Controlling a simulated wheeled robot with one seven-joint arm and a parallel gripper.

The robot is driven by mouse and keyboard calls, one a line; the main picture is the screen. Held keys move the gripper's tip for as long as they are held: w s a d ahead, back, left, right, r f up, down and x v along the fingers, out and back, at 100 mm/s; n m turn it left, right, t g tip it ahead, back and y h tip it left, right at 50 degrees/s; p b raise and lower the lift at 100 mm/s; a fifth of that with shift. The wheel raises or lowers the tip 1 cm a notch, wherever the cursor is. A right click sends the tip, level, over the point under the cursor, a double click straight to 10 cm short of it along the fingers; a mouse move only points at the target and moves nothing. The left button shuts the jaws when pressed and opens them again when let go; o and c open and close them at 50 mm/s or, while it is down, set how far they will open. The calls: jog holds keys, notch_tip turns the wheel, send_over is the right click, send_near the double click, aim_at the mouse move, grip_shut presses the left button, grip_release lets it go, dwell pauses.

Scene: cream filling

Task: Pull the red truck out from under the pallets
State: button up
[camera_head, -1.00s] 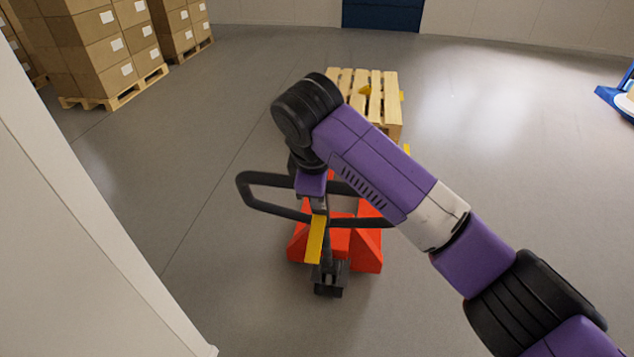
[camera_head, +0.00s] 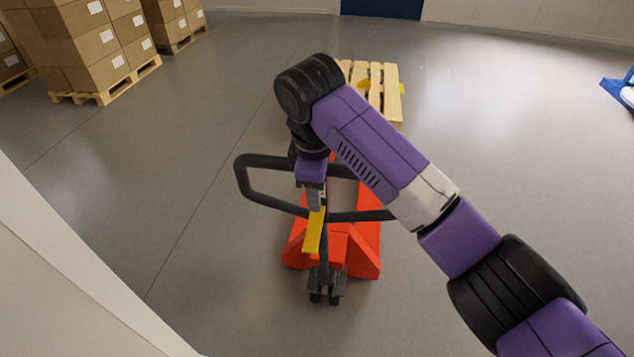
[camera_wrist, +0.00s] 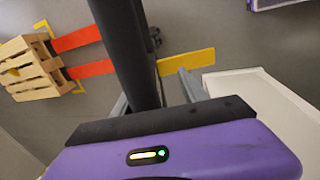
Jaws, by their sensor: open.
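The red truck (camera_head: 362,247) stands on the floor in the middle of the head view, its black loop handle (camera_head: 262,205) toward me. My gripper (camera_head: 316,203) is at the handle. In the wrist view its two grey fingers stand apart on either side of a black bar (camera_wrist: 125,45), so it is open around the bar; contact cannot be told. A yellow strip (camera_head: 314,232) shows beside the fingers. The wooden pallets (camera_head: 392,100) lie behind the truck.
Stacked cartons (camera_head: 85,55) stand on a pallet at the back left. A pale wall or post (camera_head: 60,290) is close on the left. A blue object (camera_head: 615,90) is at the far right edge. Grey floor is clear to the right and between cartons and truck.

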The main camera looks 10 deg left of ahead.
jog(key=shift+r, duration=0.45)
jog(key=shift+a+r, duration=0.1)
jog(key=shift+r, duration=0.05)
jog(key=r, duration=0.4)
jog(key=s+r+b, duration=0.1)
jog(key=r, duration=0.1)
jog(key=shift+r, duration=0.15)
jog(key=shift+s+r, duration=0.25)
jog(key=shift+r, duration=0.2)
